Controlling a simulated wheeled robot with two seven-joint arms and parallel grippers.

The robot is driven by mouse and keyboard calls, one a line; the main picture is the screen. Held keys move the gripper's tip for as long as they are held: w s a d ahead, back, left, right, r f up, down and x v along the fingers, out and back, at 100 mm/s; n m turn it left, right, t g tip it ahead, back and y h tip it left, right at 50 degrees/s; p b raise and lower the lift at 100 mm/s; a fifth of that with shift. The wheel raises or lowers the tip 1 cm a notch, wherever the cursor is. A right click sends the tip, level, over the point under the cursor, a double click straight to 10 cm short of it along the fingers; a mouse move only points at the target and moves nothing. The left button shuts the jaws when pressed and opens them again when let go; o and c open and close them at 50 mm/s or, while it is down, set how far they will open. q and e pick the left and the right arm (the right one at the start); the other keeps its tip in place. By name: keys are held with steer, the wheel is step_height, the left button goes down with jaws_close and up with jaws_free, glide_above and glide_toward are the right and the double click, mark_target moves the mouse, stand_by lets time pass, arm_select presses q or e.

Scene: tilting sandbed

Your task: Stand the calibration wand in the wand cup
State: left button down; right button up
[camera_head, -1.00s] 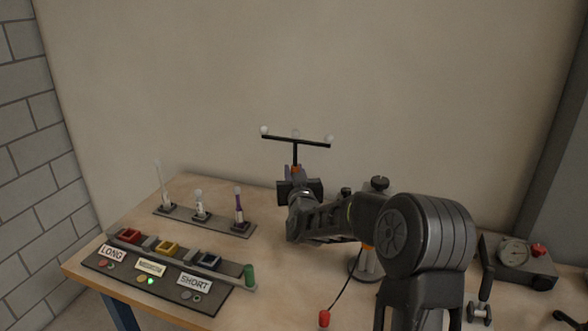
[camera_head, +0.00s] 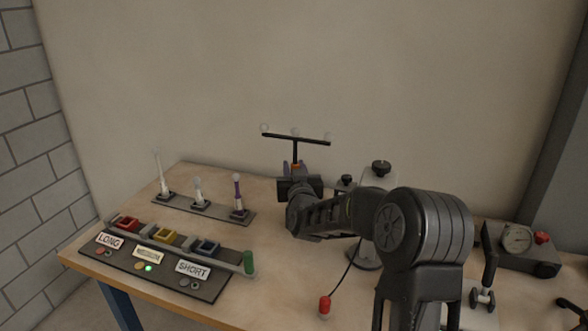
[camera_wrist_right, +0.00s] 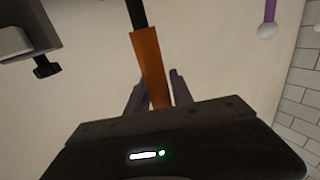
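The calibration wand (camera_head: 296,138) is a black T-shaped bar with small pale balls along its top and an orange handle. It stands roughly upright in my right gripper (camera_head: 297,176), above the back of the table. The wrist view shows the orange handle (camera_wrist_right: 151,68) between the two fingers of my right gripper (camera_wrist_right: 153,90), which are shut on it. The handle's lower end is hidden by the gripper. I cannot clearly pick out the wand cup; my right arm covers part of the table. My left gripper is not in view.
A strip (camera_head: 217,211) with several upright pieces stands left of the gripper. In front is a panel (camera_head: 215,284) labelled LONG and SHORT with coloured sockets. A pale knobbed stand (camera_head: 380,176) is partly behind my arm. A dial gauge box (camera_head: 519,244) sits right.

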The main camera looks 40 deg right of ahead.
steer(key=o, duration=0.4)
steer(key=b+v, duration=0.1)
steer(key=v, duration=0.6)
steer(key=shift+s+a, duration=0.2)
steer(key=shift+s, duration=0.1)
steer(key=shift+f, duration=0.1)
